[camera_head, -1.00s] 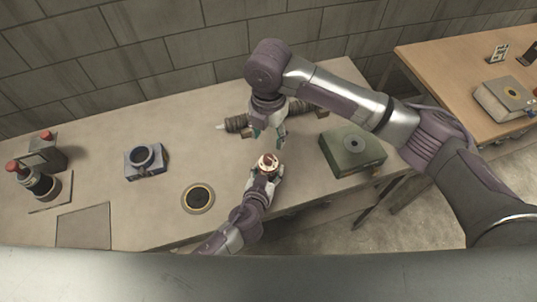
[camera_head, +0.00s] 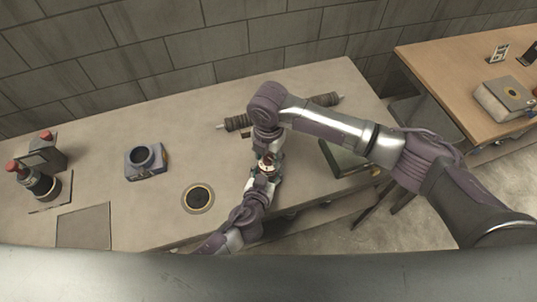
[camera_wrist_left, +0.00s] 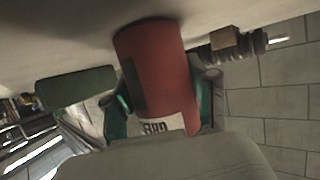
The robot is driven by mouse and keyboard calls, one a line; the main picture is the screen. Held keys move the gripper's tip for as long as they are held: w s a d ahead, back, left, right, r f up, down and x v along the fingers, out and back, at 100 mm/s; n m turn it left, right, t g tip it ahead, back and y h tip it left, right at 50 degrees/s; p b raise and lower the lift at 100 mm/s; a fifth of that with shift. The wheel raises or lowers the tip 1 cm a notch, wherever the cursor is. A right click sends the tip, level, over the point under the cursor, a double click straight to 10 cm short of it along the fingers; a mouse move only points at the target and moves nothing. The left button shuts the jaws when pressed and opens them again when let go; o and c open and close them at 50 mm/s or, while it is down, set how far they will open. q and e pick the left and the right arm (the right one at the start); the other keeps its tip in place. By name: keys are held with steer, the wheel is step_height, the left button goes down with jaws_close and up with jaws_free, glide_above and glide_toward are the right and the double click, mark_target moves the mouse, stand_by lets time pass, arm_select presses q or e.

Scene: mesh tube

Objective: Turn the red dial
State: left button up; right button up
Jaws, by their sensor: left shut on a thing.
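The red dial (camera_head: 266,163) is a small red-topped piece with a pale ring, near the table's front edge in the head view. My left gripper (camera_head: 265,173) is shut around the piece bearing it, coming from below. In the left wrist view a red cylinder (camera_wrist_left: 158,65) with a dark patch and a pale lettered band stands between the teal fingers of my left gripper (camera_wrist_left: 163,105). My right gripper (camera_head: 265,150) points down just above the dial. Its fingers are largely hidden, and I cannot tell whether they touch the dial.
A dark ribbed tube (camera_head: 325,99) lies behind the right gripper. A green box (camera_head: 347,158) is at right, partly covered by my right arm. A blue-grey ringed device (camera_head: 145,160), a black disc (camera_head: 198,197) and red-capped items (camera_head: 38,183) stand at left.

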jaws_close()
steer(key=shift+m, duration=0.4)
steer(key=m, duration=1.6)
steer(key=shift+m, duration=0.4)
steer(key=m, duration=0.6)
steer(key=shift+r, duration=0.1)
steer(key=shift+m, duration=0.3)
